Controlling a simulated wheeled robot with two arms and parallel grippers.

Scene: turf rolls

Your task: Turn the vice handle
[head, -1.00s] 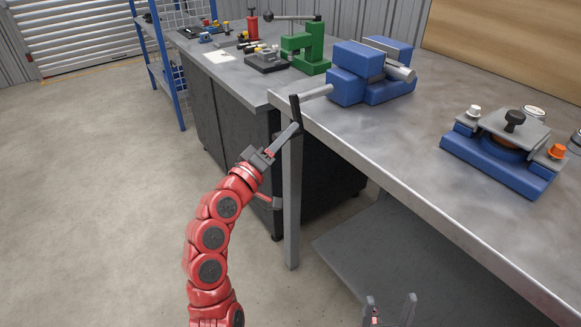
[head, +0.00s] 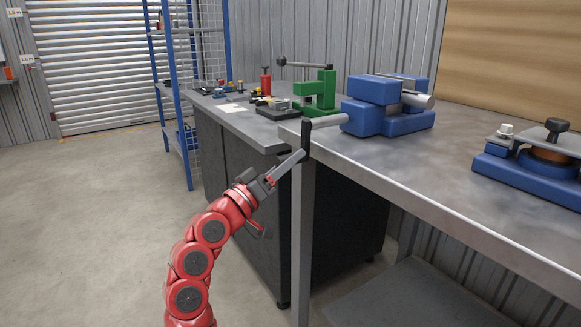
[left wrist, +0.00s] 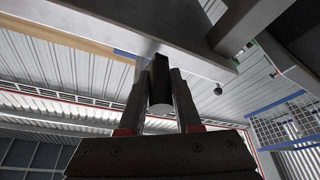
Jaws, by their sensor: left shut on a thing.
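The blue vice (head: 376,118) stands on the metal bench, with a grey spindle (head: 328,121) reaching left past the bench edge. The black vice handle (head: 306,135) hangs about upright at the spindle's end. My left gripper (head: 301,156) comes from below left and is shut on the handle's lower part. In the left wrist view, the dark handle (left wrist: 160,75) sits between the two fingers of the left gripper (left wrist: 161,80). The fingers hide part of the handle. My right gripper is not in view.
The bench's front edge (head: 400,196) and its leg (head: 303,240) are close to my left gripper. A green press (head: 318,97) and small items stand on the bench behind. Another blue fixture (head: 520,175) is at right. The floor at left is clear.

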